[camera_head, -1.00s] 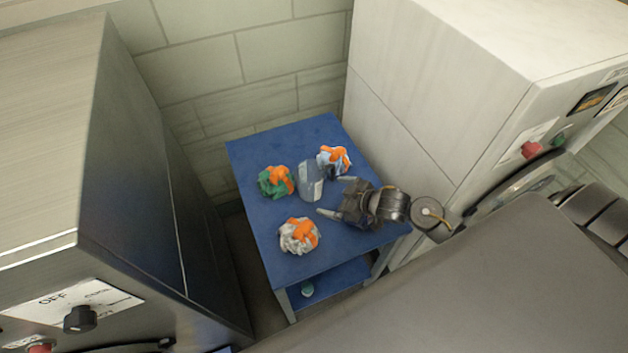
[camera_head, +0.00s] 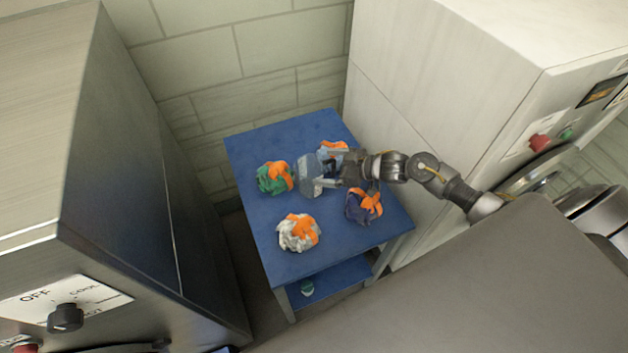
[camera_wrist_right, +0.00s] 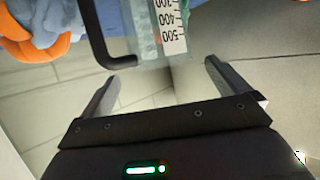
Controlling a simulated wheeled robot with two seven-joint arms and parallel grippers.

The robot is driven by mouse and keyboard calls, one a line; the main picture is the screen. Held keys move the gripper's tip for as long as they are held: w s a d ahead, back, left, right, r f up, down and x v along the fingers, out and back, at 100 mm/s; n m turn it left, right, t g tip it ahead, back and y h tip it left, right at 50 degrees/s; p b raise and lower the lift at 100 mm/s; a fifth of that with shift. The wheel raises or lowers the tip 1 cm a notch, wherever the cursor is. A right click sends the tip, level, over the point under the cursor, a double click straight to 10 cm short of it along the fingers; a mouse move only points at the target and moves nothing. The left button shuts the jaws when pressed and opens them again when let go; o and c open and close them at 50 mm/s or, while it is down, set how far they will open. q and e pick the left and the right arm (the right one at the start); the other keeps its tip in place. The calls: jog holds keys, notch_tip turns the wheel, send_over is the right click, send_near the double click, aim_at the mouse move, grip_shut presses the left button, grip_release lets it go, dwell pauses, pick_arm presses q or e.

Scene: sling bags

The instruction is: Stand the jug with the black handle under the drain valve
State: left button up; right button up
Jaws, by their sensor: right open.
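The clear grey jug (camera_head: 309,178) stands on the blue table among the bundles. In the right wrist view the jug (camera_wrist_right: 146,30) shows a white measuring scale, with its black handle (camera_wrist_right: 101,38) on the left. My right gripper (camera_head: 328,170) is open just to the right of the jug in the head view. In the wrist view its fingertips (camera_wrist_right: 168,62) lie on either side of the jug's near end, and the left one is close to the handle's end. Nothing is gripped. My left gripper is out of view. I cannot make out a drain valve.
Bundles with orange straps surround the jug: green (camera_head: 270,180), white (camera_head: 296,236), dark blue (camera_head: 360,209) and light blue (camera_head: 328,153). The blue table (camera_head: 262,140) stands between a dark machine (camera_head: 125,190) and a pale cabinet (camera_head: 430,90). A small item (camera_head: 307,288) is on the lower shelf.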

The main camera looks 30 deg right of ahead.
aim_at(299, 168)
jog(key=b+x, duration=0.1)
jog(key=x, duration=0.1)
jog(key=b+x, duration=0.1)
jog(key=s+b+x, duration=0.1)
jog(key=x, duration=0.1)
jog(key=shift+w+a+f+b, duration=0.3)
jog(key=shift+a+f+b, duration=0.1)
jog(key=shift+a+f, duration=0.1)
jog(key=shift+w+f, duration=0.1)
jog(key=shift+w, duration=0.2)
jog(key=shift+c, duration=1.1)
jog(key=shift+d, duration=0.15)
jog(key=shift+c, duration=1.3)
jog(key=shift+d+r, duration=0.1)
jog(key=shift+r, duration=0.1)
jog(key=shift+c, duration=1.2)
jog(key=shift+s+d+r, duration=0.1)
jog(key=shift+s+r, duration=0.1)
jog(key=shift+r, duration=0.05)
jog(key=c, duration=0.5)
jog(key=shift+w, duration=0.15)
jog(key=shift+c, duration=0.3)
